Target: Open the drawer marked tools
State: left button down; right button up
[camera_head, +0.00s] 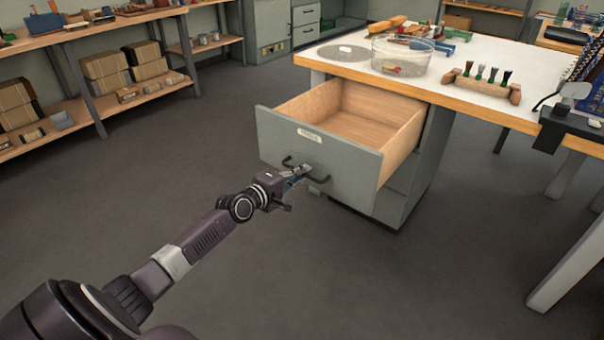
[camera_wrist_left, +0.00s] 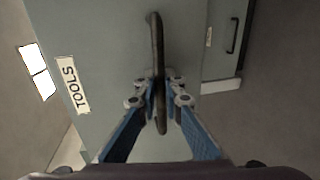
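The tools drawer (camera_head: 350,172) stands well out from the bench's grey cabinet in the head view. Its wooden inside is bare where it shows. A pale label (camera_head: 309,135) is on its front; in the left wrist view the label (camera_wrist_left: 71,87) reads TOOLS. My left gripper (camera_head: 303,172) is at the drawer's dark bar handle (camera_head: 321,180). In the left wrist view the blue fingers of the left gripper (camera_wrist_left: 159,92) close in on both sides of the handle (camera_wrist_left: 155,35). My right gripper is not in view.
The workbench (camera_head: 470,107) above carries a clear bowl (camera_head: 401,57), a wooden block with brushes (camera_head: 481,84) and several tools. A lower cabinet front (camera_head: 393,204) sits under the drawer. Shelves with boxes (camera_head: 107,72) stand at the left. The floor before the drawer is clear.

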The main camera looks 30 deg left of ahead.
pick_arm(q)
jog(key=c, duration=2)
grip_release()
jog(key=shift+c, duration=0.2)
jog(key=v, duration=1.2)
